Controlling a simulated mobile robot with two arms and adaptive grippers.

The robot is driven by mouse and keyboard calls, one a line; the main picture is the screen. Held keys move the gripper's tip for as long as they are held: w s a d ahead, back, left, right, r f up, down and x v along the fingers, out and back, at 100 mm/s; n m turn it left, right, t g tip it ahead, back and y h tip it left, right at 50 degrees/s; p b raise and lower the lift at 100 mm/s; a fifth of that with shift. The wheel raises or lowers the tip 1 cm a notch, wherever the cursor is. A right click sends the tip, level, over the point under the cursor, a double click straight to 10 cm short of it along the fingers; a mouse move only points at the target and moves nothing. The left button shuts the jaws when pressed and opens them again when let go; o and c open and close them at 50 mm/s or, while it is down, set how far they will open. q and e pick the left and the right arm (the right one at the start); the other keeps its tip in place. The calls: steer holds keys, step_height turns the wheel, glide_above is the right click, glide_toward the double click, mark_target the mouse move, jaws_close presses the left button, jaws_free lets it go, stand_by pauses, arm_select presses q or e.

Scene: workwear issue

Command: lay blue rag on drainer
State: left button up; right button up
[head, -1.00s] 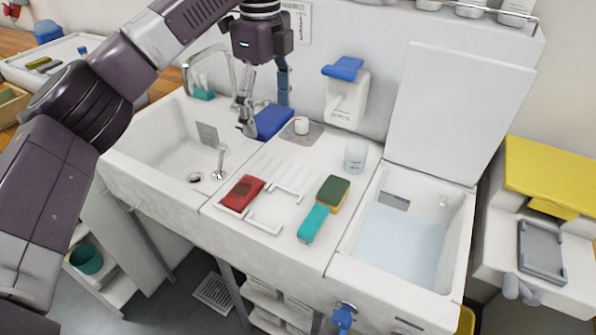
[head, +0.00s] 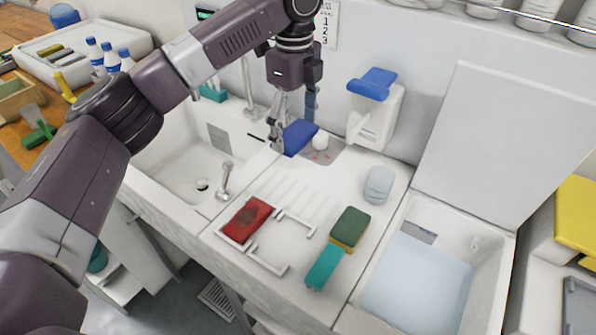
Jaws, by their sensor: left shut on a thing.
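My left gripper (head: 276,130) points down at the back of the sink unit, behind the ribbed drainer. It is shut on the blue rag (head: 299,138), which shows as a folded blue piece on the right of the fingers. The fingers partly hide its left edge, and I cannot tell whether its underside touches the counter. The white drainer (head: 290,192) has raised ribs and lies between the sink and the lidded basin. A red item (head: 246,221) lies at its front left, on a white frame. My right gripper is not in view.
A green and yellow sponge (head: 350,226) and a teal item (head: 324,267) lie right of the drainer. A clear cup (head: 379,185) stands behind them. A small white round item (head: 321,140) is beside the rag. The ribs' middle is clear.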

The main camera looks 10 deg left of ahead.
arm_select(q)
glide_above(295, 180)
step_height(295, 180, down, 5)
step_height(295, 180, down, 4)
steer(key=shift+r+p, duration=0.25)
steer(key=shift+p, duration=0.2)
steer(key=shift+f, duration=0.3)
step_height(295, 180, down, 4)
steer(key=shift+r+p, duration=0.1)
steer(key=shift+p, duration=0.25)
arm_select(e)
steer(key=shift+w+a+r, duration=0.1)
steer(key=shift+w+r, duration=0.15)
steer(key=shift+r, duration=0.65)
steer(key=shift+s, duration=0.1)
arm_select(q)
steer(key=o, duration=1.2)
steer(key=shift+o, duration=0.2)
